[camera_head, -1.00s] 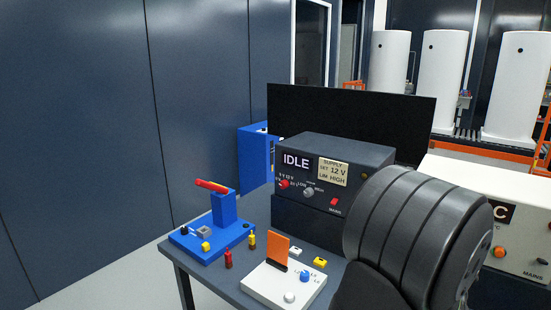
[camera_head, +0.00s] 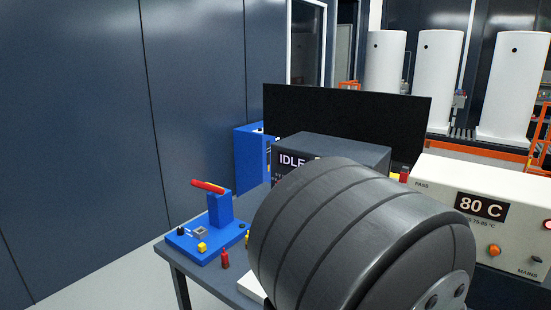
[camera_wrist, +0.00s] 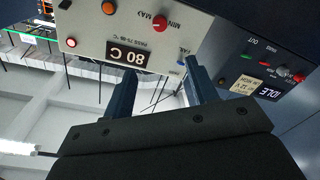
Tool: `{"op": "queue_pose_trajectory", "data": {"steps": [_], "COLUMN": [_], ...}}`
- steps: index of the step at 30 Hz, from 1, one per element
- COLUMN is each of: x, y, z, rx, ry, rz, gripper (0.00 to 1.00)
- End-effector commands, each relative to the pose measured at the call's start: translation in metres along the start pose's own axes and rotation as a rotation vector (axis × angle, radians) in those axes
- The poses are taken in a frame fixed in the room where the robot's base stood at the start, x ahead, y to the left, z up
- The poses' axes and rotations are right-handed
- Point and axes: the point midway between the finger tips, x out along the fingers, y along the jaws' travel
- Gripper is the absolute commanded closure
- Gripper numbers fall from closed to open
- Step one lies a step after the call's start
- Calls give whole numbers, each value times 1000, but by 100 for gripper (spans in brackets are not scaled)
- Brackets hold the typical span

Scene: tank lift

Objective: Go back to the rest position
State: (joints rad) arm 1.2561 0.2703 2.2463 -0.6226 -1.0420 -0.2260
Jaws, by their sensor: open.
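My gripper (camera_wrist: 161,70) shows in the wrist view with its two dark blue fingers spread apart and nothing between them. It is not visible in the head view, where a large dark grey ribbed part of my arm fills the lower middle and right. In the wrist view, the white box with the "80 C" display (camera_wrist: 127,53) and the dark supply with the "IDLE" display (camera_wrist: 270,92) appear upside down beyond the fingers. Contact between fingers and boxes cannot be seen.
A blue fixture with a red lever (camera_head: 220,215) stands on the table's left, with a red terminal (camera_head: 225,259) beside it. The supply (camera_head: 325,148) is partly hidden by my arm. The white box (camera_head: 440,180) stands at right. A black panel (camera_head: 350,115) rises behind.

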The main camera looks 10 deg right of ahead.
Motion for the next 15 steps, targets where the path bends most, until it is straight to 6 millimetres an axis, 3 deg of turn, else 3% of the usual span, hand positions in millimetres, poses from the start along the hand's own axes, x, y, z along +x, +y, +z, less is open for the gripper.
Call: {"op": "queue_pose_trajectory", "data": {"steps": [15], "x": [-34], "y": [-9], "z": [-6], "rx": [429], "ry": [-16], "rz": [40], "gripper": [47]}}
